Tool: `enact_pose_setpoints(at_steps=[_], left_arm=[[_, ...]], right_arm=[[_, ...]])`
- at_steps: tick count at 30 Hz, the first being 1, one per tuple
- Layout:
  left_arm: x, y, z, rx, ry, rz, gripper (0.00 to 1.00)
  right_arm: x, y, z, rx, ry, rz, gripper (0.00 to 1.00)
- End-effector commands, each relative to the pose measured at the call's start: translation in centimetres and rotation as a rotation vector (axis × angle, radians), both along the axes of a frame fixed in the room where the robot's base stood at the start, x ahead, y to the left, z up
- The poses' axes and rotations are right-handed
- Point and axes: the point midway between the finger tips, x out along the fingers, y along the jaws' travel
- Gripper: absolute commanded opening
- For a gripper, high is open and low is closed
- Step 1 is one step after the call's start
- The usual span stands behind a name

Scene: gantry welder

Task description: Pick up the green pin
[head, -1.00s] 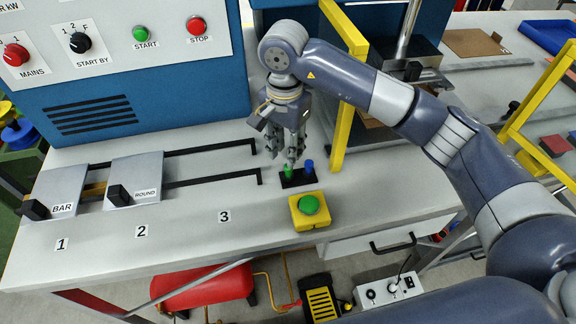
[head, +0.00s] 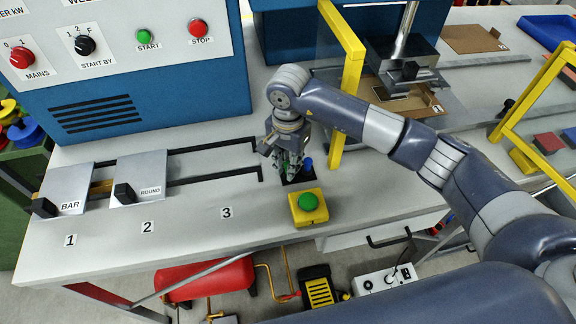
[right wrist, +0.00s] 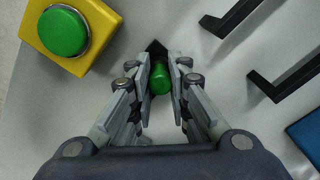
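The green pin (right wrist: 160,78) stands upright between the two fingers of my right gripper (right wrist: 160,68) in the right wrist view. The fingers lie on either side of it with only narrow gaps, and firm contact does not show. In the head view my right gripper (head: 290,172) points down over the black holder (head: 300,179) and hides most of the green pin. My left gripper is not in view.
A yellow box with a green button (head: 308,203) sits just in front of the holder. A yellow frame post (head: 345,100) rises behind the gripper to the right. The bench top left of the holder, near label 3 (head: 226,213), is clear.

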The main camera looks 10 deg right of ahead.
Motion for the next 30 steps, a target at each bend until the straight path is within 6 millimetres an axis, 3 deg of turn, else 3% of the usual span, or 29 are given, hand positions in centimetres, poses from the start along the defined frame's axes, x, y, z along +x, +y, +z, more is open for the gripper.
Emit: enact_pose_setpoints(at_steps=[14, 23, 30], left_arm=[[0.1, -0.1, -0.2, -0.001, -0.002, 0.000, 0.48], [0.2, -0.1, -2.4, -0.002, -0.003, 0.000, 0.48], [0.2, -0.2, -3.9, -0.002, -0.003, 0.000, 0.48]], right_arm=[[0.0, 0.0, 0.3, 0.001, -0.001, 0.000, 0.00], [0.2, 0.0, 3.5, 0.000, -0.007, 0.001, 0.00], [-4.9, 0.2, 3.6, 0.001, -0.003, 0.005, 0.00]])
